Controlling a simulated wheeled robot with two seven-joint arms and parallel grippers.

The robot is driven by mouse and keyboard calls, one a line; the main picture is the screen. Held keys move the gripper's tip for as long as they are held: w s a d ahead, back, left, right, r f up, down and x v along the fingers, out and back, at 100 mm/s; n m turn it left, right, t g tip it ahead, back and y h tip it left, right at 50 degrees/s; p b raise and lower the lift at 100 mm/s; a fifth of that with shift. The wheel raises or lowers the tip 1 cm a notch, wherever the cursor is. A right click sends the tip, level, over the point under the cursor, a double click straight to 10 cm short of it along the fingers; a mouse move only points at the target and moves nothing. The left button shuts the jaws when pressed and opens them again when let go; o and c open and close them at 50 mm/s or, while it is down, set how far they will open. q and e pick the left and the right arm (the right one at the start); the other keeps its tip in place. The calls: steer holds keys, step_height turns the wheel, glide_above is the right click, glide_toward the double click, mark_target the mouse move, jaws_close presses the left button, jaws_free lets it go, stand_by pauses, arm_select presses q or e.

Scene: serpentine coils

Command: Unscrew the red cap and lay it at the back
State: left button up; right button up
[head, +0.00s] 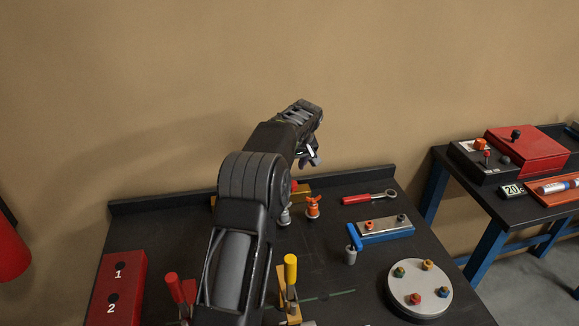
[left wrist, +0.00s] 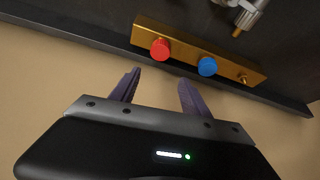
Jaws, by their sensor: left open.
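The red cap (left wrist: 160,49) sits on a brass-coloured block (left wrist: 185,57) in the left wrist view, to the left of a blue cap (left wrist: 207,66). In the head view the block (head: 304,194) is at the back of the dark table, mostly hidden behind my arm. My left gripper (head: 309,157) is raised above the back of the table. Its two fingers (left wrist: 159,77) are apart and empty, pointing toward the block. The red cap is beyond the fingertips, not between them. My right gripper is in neither view.
A bare brass stud (left wrist: 243,79) stands at the block's right end. The table has a raised back edge (head: 350,175).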

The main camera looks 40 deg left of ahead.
arm_select(q)
steer(key=shift+s+d+r+m+t+h+p, duration=0.15)
steer(key=shift+s+r+m+t+h+p, duration=0.4)
steer(key=shift+m, duration=0.95)
steer(key=shift+s+d+r+m+t+h+p, duration=0.3)
steer(key=shift+s+m+h+p, duration=0.45)
steer(key=shift+m, duration=0.75)
steer(key=shift+s+d+r+m+t+h+p, duration=0.1)
steer(key=shift+s+r+m+t+h+p, duration=0.4)
steer(key=shift+m, duration=1)
steer(key=shift+s+g, duration=0.25)
steer(key=shift+s, duration=0.05)
